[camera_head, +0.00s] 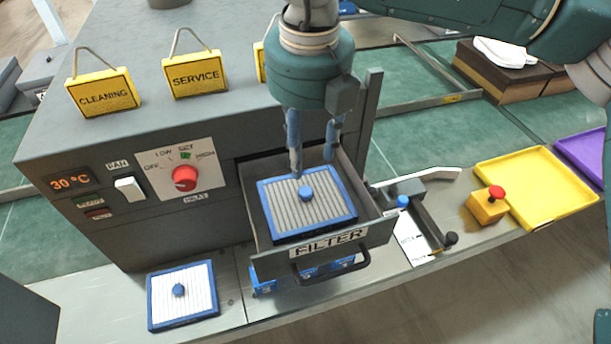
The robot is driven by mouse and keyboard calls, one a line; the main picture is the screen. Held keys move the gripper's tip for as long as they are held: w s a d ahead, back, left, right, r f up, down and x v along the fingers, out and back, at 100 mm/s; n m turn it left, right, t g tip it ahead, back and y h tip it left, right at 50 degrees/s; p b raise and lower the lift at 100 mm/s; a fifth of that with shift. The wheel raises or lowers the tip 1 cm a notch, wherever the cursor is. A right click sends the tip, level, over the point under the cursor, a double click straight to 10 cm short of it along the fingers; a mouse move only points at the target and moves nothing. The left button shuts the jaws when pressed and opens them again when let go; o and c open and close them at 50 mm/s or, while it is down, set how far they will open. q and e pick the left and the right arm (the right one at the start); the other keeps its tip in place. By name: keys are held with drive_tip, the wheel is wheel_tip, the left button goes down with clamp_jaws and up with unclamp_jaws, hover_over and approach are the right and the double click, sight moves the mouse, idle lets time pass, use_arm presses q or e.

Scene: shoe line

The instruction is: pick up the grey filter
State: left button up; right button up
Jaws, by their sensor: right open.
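The grey filter (285,209) has a blue frame, grey pleats and a blue knob (305,194) in its middle. It lies in the pulled-out drawer (376,236) labelled FILTER. My right gripper (312,165) points down over the back part of the filter, just behind the knob. Its two blue fingers are apart with nothing between them. Whether the fingertips touch the filter is hard to tell. A second filter with white pleats (197,288), a blue frame and a blue knob lies on the ledge at the lower left. My left gripper is out of view.
The grey machine has a red dial (185,178) and a white switch (129,188). Yellow signs (194,75) stand on its top. To the right are a lever (450,239), a red-topped button box (487,206) and a yellow tray (540,184). A shoebox (508,75) sits at the back right.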

sight(306, 190)
wheel_tip(306, 190, down, 5)
drive_tip(key=shift+a+f+p, duration=0.1)
drive_tip(key=shift+p, duration=0.75)
drive_tip(key=shift+w+f+p, duration=0.15)
drive_tip(key=shift+f+p, duration=0.1)
drive_tip(key=shift+p, duration=0.05)
drive_tip(key=f+p, duration=0.2)
drive_tip(key=f, duration=0.2)
drive_tip(key=shift+w+f, duration=0.2)
drive_tip(key=shift+f, duration=0.15)
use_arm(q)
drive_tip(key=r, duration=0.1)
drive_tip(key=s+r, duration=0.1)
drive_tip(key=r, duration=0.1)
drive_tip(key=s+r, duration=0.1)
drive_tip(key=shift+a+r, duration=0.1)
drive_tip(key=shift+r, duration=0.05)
use_arm(e)
clamp_jaws()
